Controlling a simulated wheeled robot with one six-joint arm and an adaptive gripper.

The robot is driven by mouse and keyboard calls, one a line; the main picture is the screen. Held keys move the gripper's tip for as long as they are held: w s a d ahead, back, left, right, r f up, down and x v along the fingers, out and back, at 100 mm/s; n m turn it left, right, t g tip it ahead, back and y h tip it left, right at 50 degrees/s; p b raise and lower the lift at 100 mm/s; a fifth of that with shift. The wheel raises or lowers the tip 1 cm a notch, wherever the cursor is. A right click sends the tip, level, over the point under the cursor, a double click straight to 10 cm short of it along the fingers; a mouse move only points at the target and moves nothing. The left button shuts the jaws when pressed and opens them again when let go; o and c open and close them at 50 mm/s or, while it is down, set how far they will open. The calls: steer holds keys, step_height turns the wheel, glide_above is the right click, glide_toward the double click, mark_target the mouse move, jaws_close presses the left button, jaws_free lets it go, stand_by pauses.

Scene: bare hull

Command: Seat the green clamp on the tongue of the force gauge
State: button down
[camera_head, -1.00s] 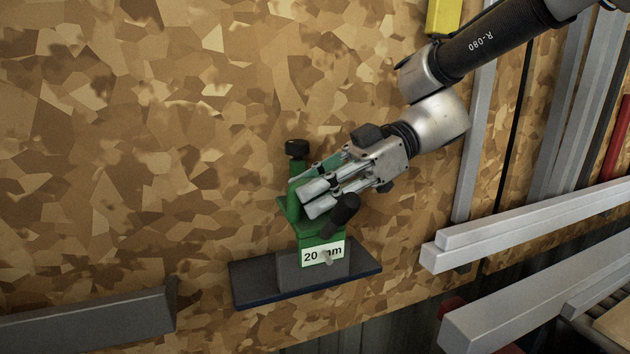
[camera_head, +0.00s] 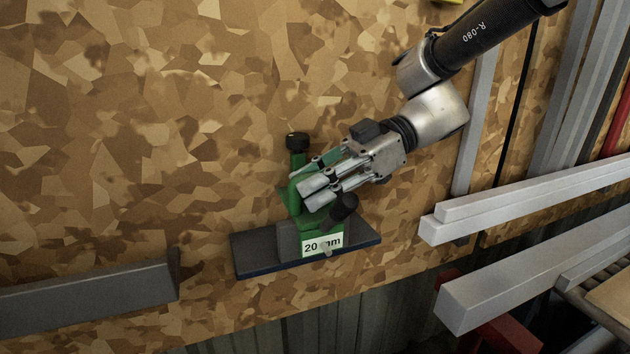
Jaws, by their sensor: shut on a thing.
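The green clamp (camera_head: 308,224) has a black knob (camera_head: 297,141) at its top, a second black knob (camera_head: 344,205) at its front and a white "20 mm" label. My gripper (camera_head: 306,195) reaches in from the upper right, and its fingers are shut on the upper part of the clamp, hiding some of it. The clamp's lower end overlaps a grey block (camera_head: 288,241) on a dark plate; I cannot tell whether they touch. I cannot make out the force gauge or its tongue for sure.
The dark plate (camera_head: 257,262) is under the clamp, against the patterned board wall. A grey ledge (camera_head: 90,293) is at lower left. Pale metal beams (camera_head: 530,212) stick out at the right, near my arm's side. A sliver of yellow (camera_head: 452,2) shows at the top edge.

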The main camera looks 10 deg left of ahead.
steer(key=c, duration=1.2)
jaws_free()
steer(key=shift+c, duration=0.2)
step_height(320, 180, up, 10)
steer(key=s+d+f+m+t+h, duration=0.1)
steer(key=d+f+m+t+h, duration=0.2)
steer(key=d+m, duration=0.5)
steer(key=s+d+f+m+t+h, duration=0.1)
steer(key=d+f+m+t+h, duration=0.3)
steer(key=d, duration=1.8)
steer(key=s+d+f+m+t+h, duration=0.1)
steer(key=d+f+m+t+h, duration=0.3)
steer(key=d+m, duration=0.8)
step_height(320, 180, down, 2)
steer(key=d, duration=0.2)
steer(key=shift+d, duration=0.4)
